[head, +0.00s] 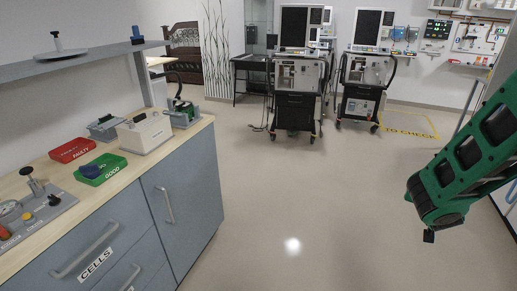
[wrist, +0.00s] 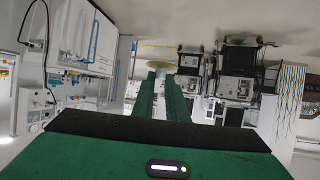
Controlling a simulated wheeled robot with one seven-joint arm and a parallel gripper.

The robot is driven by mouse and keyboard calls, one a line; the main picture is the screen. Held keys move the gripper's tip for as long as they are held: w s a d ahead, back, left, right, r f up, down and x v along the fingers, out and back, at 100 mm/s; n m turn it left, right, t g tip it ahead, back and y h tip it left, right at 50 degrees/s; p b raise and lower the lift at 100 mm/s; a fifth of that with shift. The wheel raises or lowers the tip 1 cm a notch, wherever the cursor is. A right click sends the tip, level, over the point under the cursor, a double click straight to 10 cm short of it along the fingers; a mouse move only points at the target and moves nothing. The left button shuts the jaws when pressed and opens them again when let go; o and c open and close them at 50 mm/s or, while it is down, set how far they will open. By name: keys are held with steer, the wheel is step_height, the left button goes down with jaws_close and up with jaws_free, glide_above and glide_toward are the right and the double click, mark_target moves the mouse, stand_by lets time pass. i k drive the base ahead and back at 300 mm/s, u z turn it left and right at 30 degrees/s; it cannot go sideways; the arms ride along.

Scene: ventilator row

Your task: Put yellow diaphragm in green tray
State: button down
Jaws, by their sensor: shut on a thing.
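My gripper (wrist: 167,73) shows in the wrist view as two green fingers. It is shut on the yellow diaphragm (wrist: 188,64), a pale yellow round disc at the fingertips, held in the air away from any surface. In the head view a green part of my arm is at the right edge; the gripper and the diaphragm are not seen there. The green tray (head: 112,175), labelled GOOD, lies on the wooden counter at the left with a dark blue piece in it. The tray is far from my arm.
A red tray (head: 72,150) labelled FAULTY lies behind the green one. A white box (head: 145,132) and a gauge fixture (head: 35,210) flank them on the counter. A grey shelf (head: 85,62) overhangs it. Two ventilator carts (head: 294,108) stand at the back. The middle floor is clear.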

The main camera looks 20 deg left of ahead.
mark_target(106, 165)
steer(key=u, duration=1.2)
steer(key=i, duration=1.45)
steer(key=u, duration=0.1)
steer(key=k, duration=0.45)
steer(key=z, duration=0.1)
